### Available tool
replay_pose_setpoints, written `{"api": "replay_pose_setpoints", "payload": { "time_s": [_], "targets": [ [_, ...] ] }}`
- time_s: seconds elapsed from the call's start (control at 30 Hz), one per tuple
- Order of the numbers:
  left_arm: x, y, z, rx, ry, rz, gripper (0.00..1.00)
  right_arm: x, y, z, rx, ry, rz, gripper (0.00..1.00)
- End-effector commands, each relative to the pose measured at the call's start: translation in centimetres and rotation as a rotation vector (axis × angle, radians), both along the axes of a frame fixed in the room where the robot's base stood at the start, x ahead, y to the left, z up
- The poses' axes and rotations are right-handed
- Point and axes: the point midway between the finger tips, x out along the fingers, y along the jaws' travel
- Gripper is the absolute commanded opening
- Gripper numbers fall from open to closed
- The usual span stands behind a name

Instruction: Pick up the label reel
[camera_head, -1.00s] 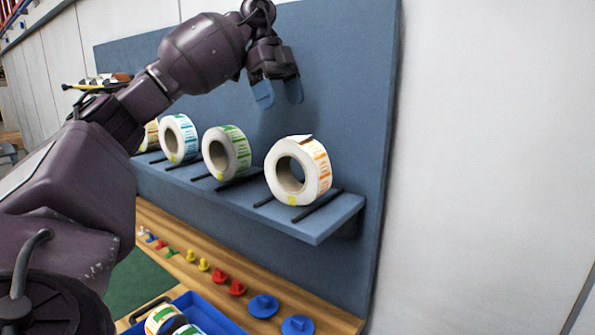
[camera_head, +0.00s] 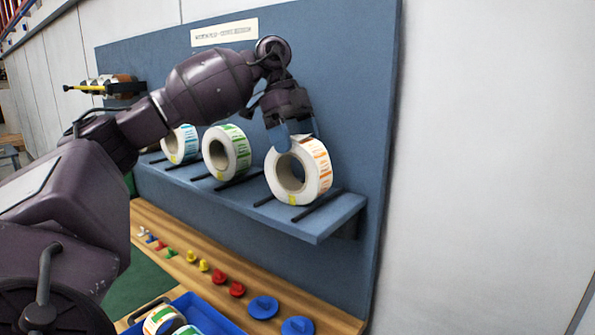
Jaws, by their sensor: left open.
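Several label reels stand upright on a blue shelf (camera_head: 318,227). The nearest, an orange-printed label reel (camera_head: 318,165), stands at the shelf's right end. A green-printed label reel (camera_head: 237,150) stands in the middle, and a blue-and-green-printed label reel (camera_head: 184,142) is farther left, partly behind my arm. My left gripper (camera_head: 291,138) is open, with blue fingertips pointing down at the top of the orange-printed reel. One finger shows in front of the reel's upper rim; the other is partly hidden behind it. I cannot tell whether they touch it. My right gripper is not in view.
Dark rods (camera_head: 318,206) hold the reels on the shelf. Below, a wooden ledge (camera_head: 205,240) carries coloured knobs and blue discs (camera_head: 263,307). A blue tray (camera_head: 215,318) with more reels is at the bottom. A blue back panel (camera_head: 350,90) rises close behind the shelf.

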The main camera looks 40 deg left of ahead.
Motion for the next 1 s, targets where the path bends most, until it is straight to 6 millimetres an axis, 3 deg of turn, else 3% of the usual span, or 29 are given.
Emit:
{"api": "replay_pose_setpoints", "payload": {
  "time_s": [0.1, 0.63, 1.0],
  "targets": [
    [0.0, 0.0, 0.0, 0.0, 0.0, 0.0, 0.8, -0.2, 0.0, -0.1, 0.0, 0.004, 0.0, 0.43],
    [0.0, 0.0, 0.0, 0.0, 0.0, 0.0, 0.0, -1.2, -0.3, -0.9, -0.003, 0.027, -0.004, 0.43],
    [0.0, 0.0, 0.4, -0.001, -0.002, 0.0, 0.0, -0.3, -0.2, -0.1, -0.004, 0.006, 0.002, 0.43]
  ]
}}
